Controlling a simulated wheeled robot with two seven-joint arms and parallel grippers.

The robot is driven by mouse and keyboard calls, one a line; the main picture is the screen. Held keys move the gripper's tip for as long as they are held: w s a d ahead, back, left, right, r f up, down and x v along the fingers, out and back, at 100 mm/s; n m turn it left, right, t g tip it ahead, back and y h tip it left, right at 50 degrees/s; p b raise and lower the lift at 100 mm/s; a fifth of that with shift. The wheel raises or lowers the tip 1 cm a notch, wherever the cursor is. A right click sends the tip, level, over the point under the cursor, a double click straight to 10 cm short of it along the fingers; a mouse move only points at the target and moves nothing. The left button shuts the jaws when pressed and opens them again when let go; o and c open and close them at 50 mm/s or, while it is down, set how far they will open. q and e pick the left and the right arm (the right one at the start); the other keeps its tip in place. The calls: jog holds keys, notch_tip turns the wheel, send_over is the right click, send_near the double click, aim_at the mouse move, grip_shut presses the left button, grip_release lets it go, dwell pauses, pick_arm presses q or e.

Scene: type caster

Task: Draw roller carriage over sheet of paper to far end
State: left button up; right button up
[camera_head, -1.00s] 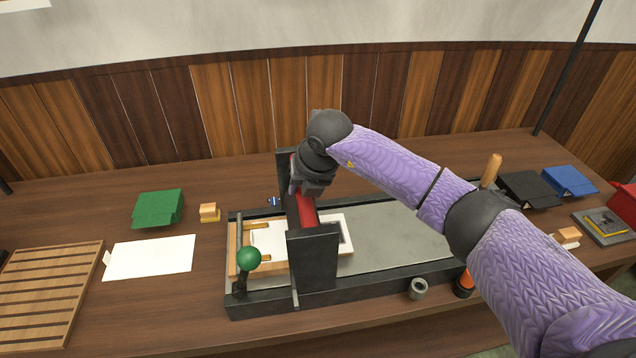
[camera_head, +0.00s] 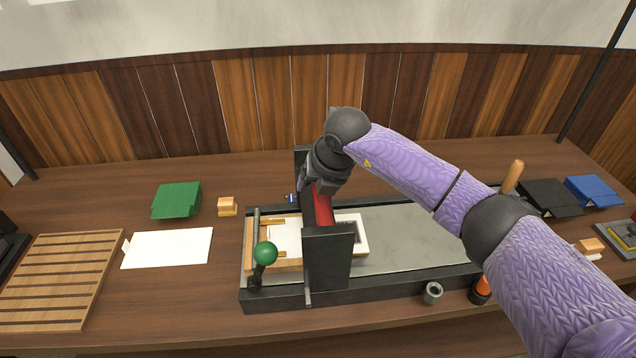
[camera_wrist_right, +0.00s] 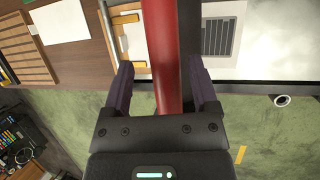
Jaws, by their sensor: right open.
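The roller carriage (camera_head: 328,262) is a dark frame with a red roller (camera_head: 322,205), standing across the left part of the long press bed (camera_head: 400,293). A white sheet of paper (camera_head: 287,237) lies in a wooden frame left of the roller, and a white-bordered plate with a grey block (camera_head: 350,232) shows to its right. My right gripper (camera_head: 320,187) is over the far part of the roller. In the right wrist view its open fingers (camera_wrist_right: 160,70) are on both sides of the red roller (camera_wrist_right: 163,50); whether they touch it is unclear. My left gripper is out of view.
A green-knobbed lever (camera_head: 265,253) stands at the bed's left end. A white sheet (camera_head: 167,248), a slatted wooden rack (camera_head: 62,280) and a green box (camera_head: 177,200) lie further left. The bed's grey surface (camera_head: 410,235) right of the carriage is bare, partly below my right arm.

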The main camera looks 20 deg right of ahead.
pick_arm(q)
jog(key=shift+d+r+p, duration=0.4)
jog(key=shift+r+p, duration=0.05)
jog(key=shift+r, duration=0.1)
pick_arm(e)
jog(key=v, duration=0.9)
jog(key=shift+s+r, duration=0.15)
jog(key=shift+r, duration=0.15)
